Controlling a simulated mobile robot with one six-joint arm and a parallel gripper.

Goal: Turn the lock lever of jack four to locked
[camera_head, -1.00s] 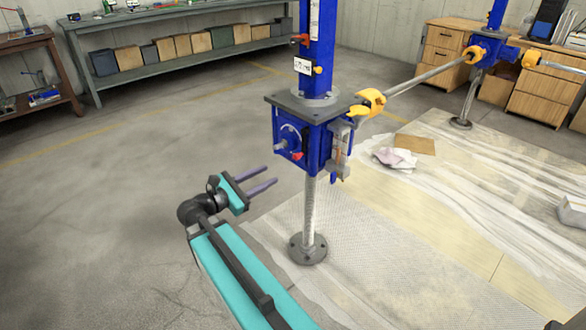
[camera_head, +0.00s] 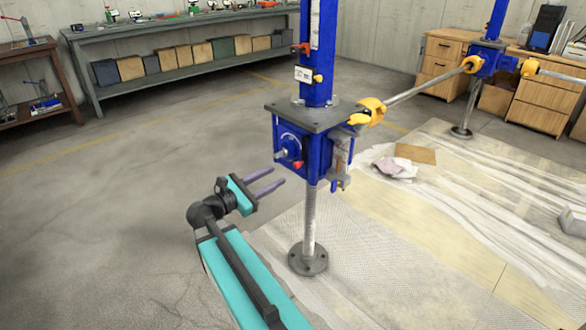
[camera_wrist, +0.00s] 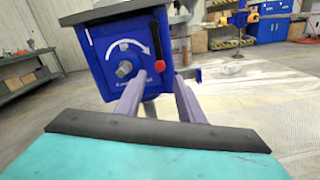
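The nearest jack has a blue gear housing (camera_head: 302,150) under a grey plate, on a grey screw post. Its number is not readable. In the wrist view, the housing face (camera_wrist: 100,48) carries a white curved arrow and a grey shaft end (camera_wrist: 124,69). A lever (camera_wrist: 155,40) with a black bar hangs near the face's right edge, its red end (camera_wrist: 160,66) low beside the arrow's right tip. The red end also shows in the head view (camera_head: 298,164). My gripper (camera_head: 279,176) is open and empty, fingers pointing at the face from just below and in front, apparently apart from the lever.
A yellow clamp (camera_head: 370,108) and long grey bar join this jack to a second blue jack (camera_head: 487,58) at the back right. A workbench (camera_head: 180,38) stands at the back left. Plastic sheeting (camera_head: 400,250) covers the right floor. Bare floor lies to the left.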

